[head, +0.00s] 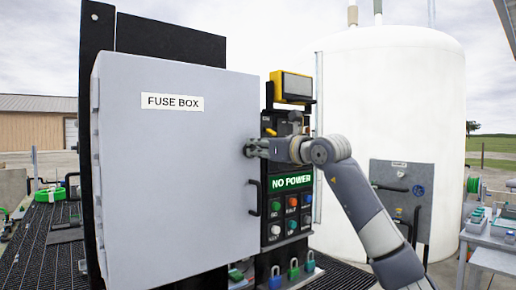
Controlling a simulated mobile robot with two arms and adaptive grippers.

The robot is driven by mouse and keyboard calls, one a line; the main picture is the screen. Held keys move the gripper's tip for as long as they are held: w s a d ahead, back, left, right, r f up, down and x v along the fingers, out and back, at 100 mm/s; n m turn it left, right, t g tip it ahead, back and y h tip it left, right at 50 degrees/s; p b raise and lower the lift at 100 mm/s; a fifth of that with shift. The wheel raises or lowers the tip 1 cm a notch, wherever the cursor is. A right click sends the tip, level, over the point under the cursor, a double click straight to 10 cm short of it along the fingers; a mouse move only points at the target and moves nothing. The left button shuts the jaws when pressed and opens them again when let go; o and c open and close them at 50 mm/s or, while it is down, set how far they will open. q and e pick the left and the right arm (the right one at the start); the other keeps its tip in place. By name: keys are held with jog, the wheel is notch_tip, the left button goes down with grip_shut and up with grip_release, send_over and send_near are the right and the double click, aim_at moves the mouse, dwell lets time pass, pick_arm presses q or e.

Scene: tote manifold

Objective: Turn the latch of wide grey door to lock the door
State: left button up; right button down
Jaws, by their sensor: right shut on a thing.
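The wide grey door (175,190), labelled FUSE BOX, stands at the centre left in the head view and looks closed over its box. My right gripper (252,149) is at the right edge of the door, a little above its middle, shut on the latch. The latch is mostly hidden by the fingers, so its angle cannot be told. A black handle (255,198) sits lower on the same edge. My left gripper is not in view.
A black control panel (289,208) with coloured buttons and a NO POWER sign stands right of the door, close to my right arm. Padlocks (293,268) hang below. A white tank (395,110) and a side table (490,240) are at the right.

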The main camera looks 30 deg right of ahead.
jog(key=shift+r, duration=0.1)
jog(key=n, duration=0.3)
jog(key=n+p, duration=0.1)
jog(key=n, duration=0.2)
jog(key=n+p, duration=0.1)
jog(key=n, duration=0.2)
jog(key=shift+a, duration=0.4)
jog(key=shift+a+f+n+p, duration=0.1)
jog(key=shift+f+n+p, duration=0.2)
jog(key=shift+n, duration=1.15)
jog(key=shift+f+n+p, duration=0.1)
jog(key=shift+n+p, duration=0.25)
jog(key=shift+n, duration=1.05)
jog(key=shift+a+f+n+p, duration=0.1)
jog(key=shift+f+n+p, duration=0.2)
jog(key=shift+n, duration=1.45)
jog(key=c, duration=1.6)
grip_release()
jog(key=shift+s, duration=0.15)
